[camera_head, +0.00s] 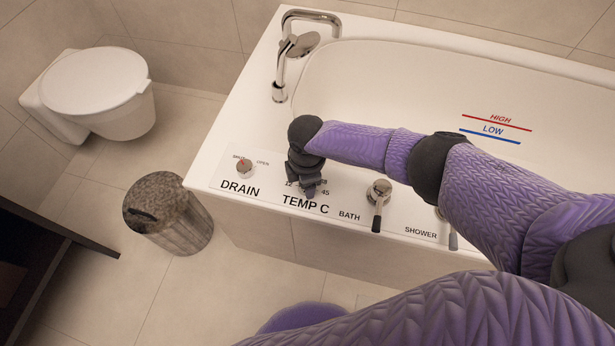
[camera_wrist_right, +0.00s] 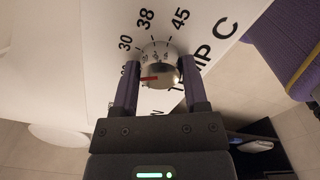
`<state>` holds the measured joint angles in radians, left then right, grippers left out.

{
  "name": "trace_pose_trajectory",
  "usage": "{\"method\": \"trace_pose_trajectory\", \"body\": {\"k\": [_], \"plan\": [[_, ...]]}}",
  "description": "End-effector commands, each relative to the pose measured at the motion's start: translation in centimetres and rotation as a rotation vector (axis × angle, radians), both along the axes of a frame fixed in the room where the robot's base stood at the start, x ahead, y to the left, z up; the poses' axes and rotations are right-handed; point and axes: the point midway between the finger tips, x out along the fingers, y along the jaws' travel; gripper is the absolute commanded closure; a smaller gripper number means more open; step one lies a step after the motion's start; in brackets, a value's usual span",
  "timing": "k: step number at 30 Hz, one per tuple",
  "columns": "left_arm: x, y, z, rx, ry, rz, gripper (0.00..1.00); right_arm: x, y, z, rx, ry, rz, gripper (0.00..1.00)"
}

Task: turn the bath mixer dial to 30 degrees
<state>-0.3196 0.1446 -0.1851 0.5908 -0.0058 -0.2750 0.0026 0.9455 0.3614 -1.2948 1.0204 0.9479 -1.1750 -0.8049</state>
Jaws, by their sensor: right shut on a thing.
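The temperature dial (camera_wrist_right: 158,58) is a round silver knob on the white tub rim, with a red pointer line on its face. In the right wrist view, the red line points left, below the 30 mark and near a number partly hidden by a finger. The 30, 38 and 45 marks show around the dial. My right gripper (camera_wrist_right: 161,68) is shut on the dial, one finger on each side. In the head view my right gripper (camera_head: 307,186) hides the dial above the TEMP C label (camera_head: 305,205). My left gripper is not in view.
The drain knob (camera_head: 245,166) is left of my gripper; the bath lever (camera_head: 378,195) and shower lever (camera_head: 450,232) are right of it. A chrome faucet (camera_head: 290,55) stands at the back. A bin (camera_head: 180,225) and toilet (camera_head: 95,85) are left.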

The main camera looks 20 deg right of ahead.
Motion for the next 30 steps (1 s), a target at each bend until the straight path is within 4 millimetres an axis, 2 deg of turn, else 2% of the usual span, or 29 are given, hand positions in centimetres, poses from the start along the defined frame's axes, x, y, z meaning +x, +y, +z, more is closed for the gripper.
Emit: {"method": "trace_pose_trajectory", "body": {"k": [9,16,30], "plan": [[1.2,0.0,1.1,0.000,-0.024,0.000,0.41,-0.1,0.1,0.1,0.001,0.002,-0.290,1.00],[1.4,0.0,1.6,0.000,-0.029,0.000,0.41,-0.1,0.1,0.1,0.001,0.002,-0.464,1.00],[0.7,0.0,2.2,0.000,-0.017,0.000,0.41,0.0,0.1,0.0,0.000,0.001,-0.642,1.00]]}}
